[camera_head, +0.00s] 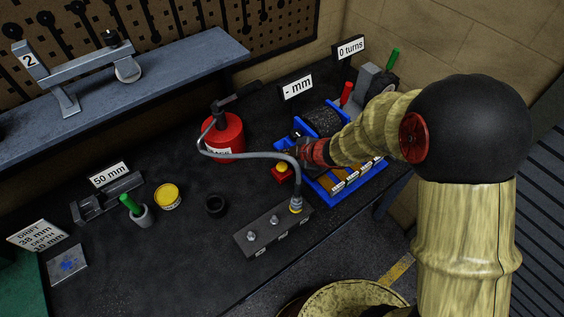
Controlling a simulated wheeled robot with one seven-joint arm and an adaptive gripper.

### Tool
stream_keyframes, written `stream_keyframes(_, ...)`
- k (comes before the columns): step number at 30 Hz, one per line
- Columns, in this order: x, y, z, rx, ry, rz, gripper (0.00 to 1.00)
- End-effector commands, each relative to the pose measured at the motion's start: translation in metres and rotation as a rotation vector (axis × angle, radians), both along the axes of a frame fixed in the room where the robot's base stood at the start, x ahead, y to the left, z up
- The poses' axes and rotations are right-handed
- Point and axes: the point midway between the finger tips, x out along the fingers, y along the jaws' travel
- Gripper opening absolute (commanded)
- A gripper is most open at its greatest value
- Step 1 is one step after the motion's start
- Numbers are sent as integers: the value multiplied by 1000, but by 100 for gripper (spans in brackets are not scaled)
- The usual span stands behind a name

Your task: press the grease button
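A small yellow button on a red base (283,175) sits on the dark bench, left of the blue tray. I take it to be the grease button. The red grease canister (228,138), its label partly covered by the hose, stands behind it to the left. My gripper (303,147), red and black, is just above and right of the button, near the hose. Its fingertips are small and dark, so its opening and any contact are unclear.
A blue tray (350,196) with a dark roller lies under my forearm. The block carries two other nipples. A yellow tin (168,196), a black ring (215,205) and a cup with a green handle (140,213) stand left. Bench between canister and block is mostly clear.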

Motion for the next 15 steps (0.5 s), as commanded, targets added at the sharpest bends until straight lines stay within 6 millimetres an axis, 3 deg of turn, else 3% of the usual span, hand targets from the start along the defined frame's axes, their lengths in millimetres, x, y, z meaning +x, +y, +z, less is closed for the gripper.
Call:
stream_keyframes(7, 0, 0, 25, 0, 1, 1, 0)
stream_keyframes(15, 0, 0, 26, 0, 1, 0, 0)
